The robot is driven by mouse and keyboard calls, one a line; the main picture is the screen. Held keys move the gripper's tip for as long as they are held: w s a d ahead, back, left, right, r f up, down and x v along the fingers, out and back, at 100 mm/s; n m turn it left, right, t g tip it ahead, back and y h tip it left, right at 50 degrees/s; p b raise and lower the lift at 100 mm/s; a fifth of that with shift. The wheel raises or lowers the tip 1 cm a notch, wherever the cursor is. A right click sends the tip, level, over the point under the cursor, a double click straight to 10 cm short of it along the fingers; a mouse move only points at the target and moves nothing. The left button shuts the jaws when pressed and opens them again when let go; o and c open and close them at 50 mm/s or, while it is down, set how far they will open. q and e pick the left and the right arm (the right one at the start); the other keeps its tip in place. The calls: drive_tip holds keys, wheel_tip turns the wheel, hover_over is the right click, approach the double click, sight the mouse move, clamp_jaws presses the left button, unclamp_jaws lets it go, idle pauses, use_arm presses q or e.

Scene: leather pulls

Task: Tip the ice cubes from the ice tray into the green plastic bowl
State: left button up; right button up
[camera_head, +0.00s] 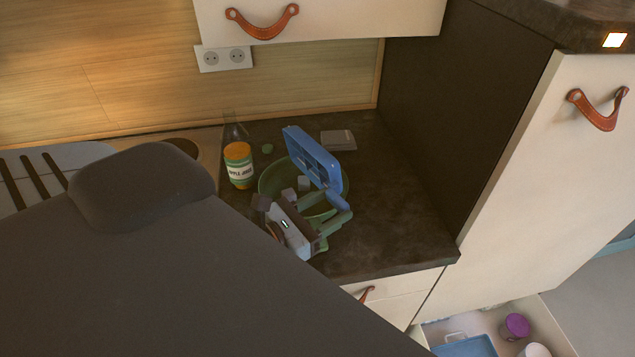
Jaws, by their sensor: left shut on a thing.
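The blue ice tray (312,157) is tilted steeply above the green plastic bowl (271,182), its compartments facing left. My left gripper (337,210) is shut on the tray's handle end at the bowl's front right. Pale ice cubes (304,183) show low in the bowl area, below the tray. My gripper hides the bowl's front and part of its inside, so I cannot tell how many cubes lie there or whether any remain in the tray. My right gripper is not in view.
An apple juice bottle (239,166) stands left of the bowl, with a clear bottle (234,128) behind it. A small green item (267,148) and a flat grey item (338,140) lie behind. The dark counter (396,218) is clear at right. An open drawer (560,335) is below.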

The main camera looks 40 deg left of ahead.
use_arm(q)
drive_tip(key=shift+s+a+m+g+h, duration=0.3)
drive_tip(key=shift+s+a+h, duration=0.1)
drive_tip(key=shift+s, duration=0.1)
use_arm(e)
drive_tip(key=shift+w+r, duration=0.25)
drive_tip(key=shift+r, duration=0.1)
use_arm(q)
drive_tip(key=shift+w+r, duration=0.1)
drive_tip(key=shift+r, duration=0.05)
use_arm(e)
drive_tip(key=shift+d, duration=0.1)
